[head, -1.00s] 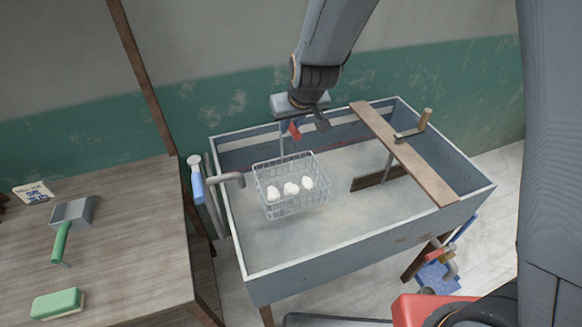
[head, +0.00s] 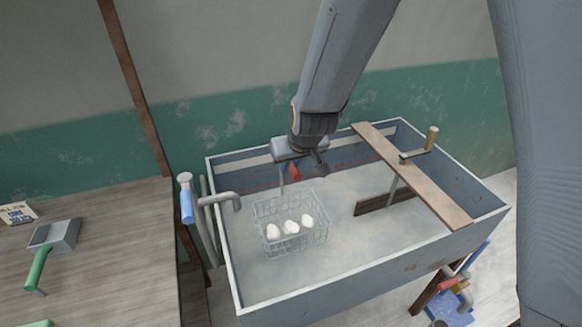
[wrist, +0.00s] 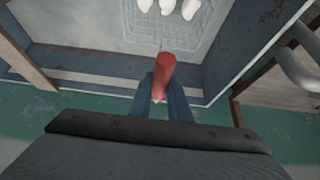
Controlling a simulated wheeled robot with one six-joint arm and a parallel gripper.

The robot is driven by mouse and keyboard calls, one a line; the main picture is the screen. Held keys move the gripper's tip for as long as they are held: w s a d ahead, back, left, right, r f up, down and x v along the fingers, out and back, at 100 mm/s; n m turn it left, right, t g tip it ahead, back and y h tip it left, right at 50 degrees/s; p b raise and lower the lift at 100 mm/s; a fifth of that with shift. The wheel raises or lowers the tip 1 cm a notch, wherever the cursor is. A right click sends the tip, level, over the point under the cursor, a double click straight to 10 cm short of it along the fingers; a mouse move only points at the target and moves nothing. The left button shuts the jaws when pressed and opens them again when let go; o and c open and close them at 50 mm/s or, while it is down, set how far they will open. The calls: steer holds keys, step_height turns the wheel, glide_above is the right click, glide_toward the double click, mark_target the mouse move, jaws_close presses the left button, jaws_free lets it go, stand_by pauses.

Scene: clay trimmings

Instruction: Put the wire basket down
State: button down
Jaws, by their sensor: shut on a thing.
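The wire basket (head: 312,240) is a pale mesh box holding three white egg-shaped pieces (head: 290,228). It is inside the grey trough (head: 222,235), low over its left part; I cannot tell whether it touches the floor. My gripper (head: 300,172) is above the basket's back side, shut on the basket's red handle. The wrist view shows my blue fingers (wrist: 166,98) around the red handle (wrist: 164,72), with the basket (wrist: 150,30) beyond, partly cut off by the frame's top.
A wooden plank (head: 415,172) with a crank lies across the trough's right part, with an upright board below it. A bent grey pipe (head: 220,198) reaches over the left wall. The wooden table (head: 110,255) at left holds a green-handled scoop (head: 52,243). Trough floor around the basket looks clear.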

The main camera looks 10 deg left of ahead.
steer(key=shift+f+b, duration=0.3)
steer(key=shift+f, duration=0.2)
steer(key=c, duration=1.7)
jaws_free()
steer(key=shift+o, duration=0.2)
